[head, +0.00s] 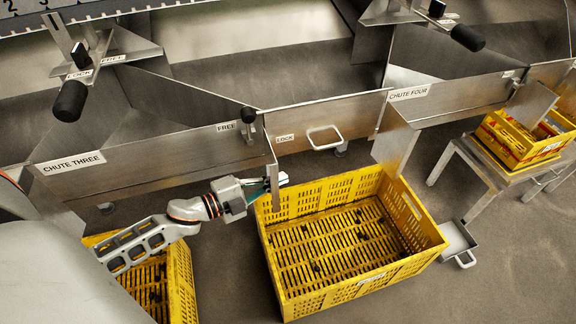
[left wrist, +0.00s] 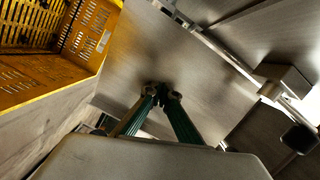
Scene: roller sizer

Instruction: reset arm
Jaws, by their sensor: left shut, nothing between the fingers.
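My left gripper (head: 279,181) is in front of the sheet-metal chute wall, just beyond the back left corner of the large yellow crate (head: 283,287). In the left wrist view the fingers of my left gripper (left wrist: 161,92) meet at their tips with nothing between them. A bare metal panel (left wrist: 135,62) fills the view behind the fingertips. I cannot tell whether they touch it. My right gripper does not show in either view.
The large crate holds a few small dark pieces. Another yellow crate (head: 182,279) stands partly under my arm. At right a yellow crate (head: 512,148) sits on a metal stand (head: 466,152). A grey pan (head: 458,243) lies beside the large crate. Black-knobbed levers (head: 70,101) stick out above.

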